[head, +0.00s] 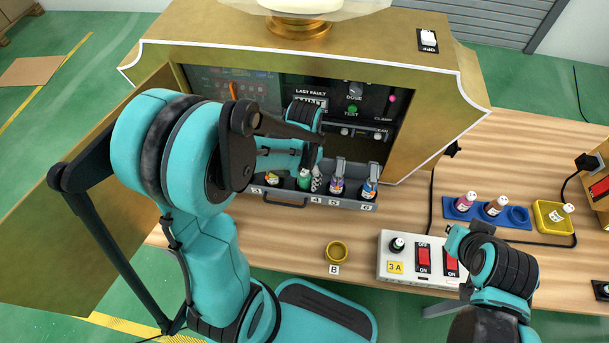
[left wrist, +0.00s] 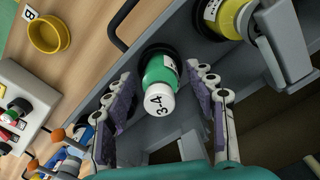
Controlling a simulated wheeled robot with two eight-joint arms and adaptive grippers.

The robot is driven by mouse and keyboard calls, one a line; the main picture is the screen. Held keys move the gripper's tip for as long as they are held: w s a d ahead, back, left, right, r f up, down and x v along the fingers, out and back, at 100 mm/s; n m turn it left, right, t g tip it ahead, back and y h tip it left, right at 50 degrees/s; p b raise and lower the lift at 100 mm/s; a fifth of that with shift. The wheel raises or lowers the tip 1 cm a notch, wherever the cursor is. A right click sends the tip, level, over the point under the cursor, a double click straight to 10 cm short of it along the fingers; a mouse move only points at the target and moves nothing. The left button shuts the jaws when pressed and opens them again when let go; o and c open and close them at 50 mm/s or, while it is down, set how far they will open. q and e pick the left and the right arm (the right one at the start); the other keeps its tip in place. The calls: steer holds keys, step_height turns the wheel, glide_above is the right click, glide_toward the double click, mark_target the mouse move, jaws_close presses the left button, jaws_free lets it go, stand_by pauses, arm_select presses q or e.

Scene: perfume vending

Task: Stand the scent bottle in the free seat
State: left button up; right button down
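A green bottle with a white cap marked 3-4 (left wrist: 160,78) stands in the pulled-out drawer; in the head view the green bottle (head: 304,181) is partly behind my gripper. My left gripper (left wrist: 163,88) is open, with one finger on each side of this bottle and small gaps visible; it also shows over the drawer in the head view (head: 314,176). On the table at right, a blue tray (head: 462,214) holds a pink bottle (head: 466,201) and a brown bottle (head: 495,206), with an empty round seat (head: 518,215) at its right end.
The drawer (head: 290,199) also holds other bottles beside metal clips. An empty yellow ring cup (head: 337,252) marked B stands in front.

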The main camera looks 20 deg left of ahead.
arm_select(q)
steer(key=shift+r, duration=0.2)
step_height(320, 180, up, 13)
steer(key=p, duration=0.5)
steer(key=shift+f+p, duration=0.15)
steer(key=shift+p, duration=0.25)
steer(key=s+d+r+n+t, duration=0.2)
steer(key=s+r+n+t, duration=0.1)
steer(key=s+r+t, duration=0.3)
steer(key=shift+s+d+r+t, duration=0.4)
steer(key=shift+s+t, duration=0.1)
steer(key=shift+t, duration=0.1)
